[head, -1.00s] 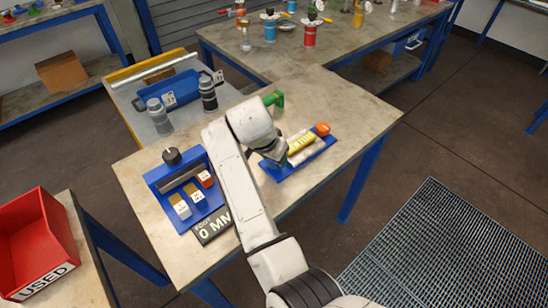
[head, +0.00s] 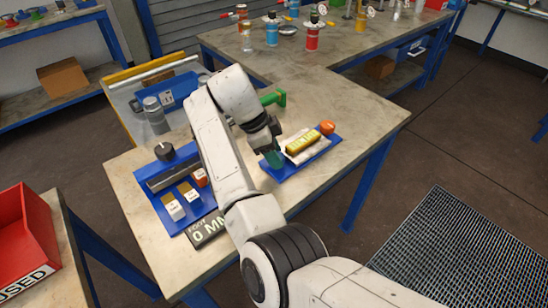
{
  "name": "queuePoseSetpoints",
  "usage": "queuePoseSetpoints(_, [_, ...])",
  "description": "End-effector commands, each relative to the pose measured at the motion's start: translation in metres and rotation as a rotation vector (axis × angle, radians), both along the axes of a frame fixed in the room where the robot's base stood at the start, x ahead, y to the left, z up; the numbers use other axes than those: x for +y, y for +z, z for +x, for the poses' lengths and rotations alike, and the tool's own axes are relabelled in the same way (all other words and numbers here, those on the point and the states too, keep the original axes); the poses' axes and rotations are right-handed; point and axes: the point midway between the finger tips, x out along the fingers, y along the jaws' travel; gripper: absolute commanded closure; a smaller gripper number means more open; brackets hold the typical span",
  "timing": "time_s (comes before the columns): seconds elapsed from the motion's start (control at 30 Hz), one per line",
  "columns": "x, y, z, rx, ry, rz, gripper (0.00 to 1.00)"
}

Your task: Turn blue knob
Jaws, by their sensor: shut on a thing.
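My gripper (head: 268,145) hangs over the left end of a small blue tray (head: 290,170) on the near bench. It is shut on a small teal piece (head: 274,159), only partly visible below the jaws. A knob that is plainly blue does not show. A dark knob (head: 165,151) stands on top of a blue fixture (head: 151,192) left of my arm, well apart from the gripper. My arm hides part of the bench and the fixture's right side.
The tray holds a yellow block (head: 303,142) on a pale piece, with an orange knob (head: 327,127) at its right end. A green part (head: 273,98) lies behind. A grey vessel (head: 154,113) stands back left. The bench's right side is clear.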

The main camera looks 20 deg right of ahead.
Motion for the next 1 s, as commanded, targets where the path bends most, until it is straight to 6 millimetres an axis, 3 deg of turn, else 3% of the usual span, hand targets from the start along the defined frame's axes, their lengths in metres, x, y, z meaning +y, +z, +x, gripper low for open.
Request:
queuePoseSetpoints(0.4, [-0.0001,-0.0003,0.0020,-0.003,-0.192,0.002,0.85])
queuePoseSetpoints(0.97, [0.0002,0.0004,0.0022,-0.003,-0.219,0.003,0.85])
queuePoseSetpoints(1.0, [0.0002,0.0004,0.0022,-0.003,-0.219,0.003,0.52])
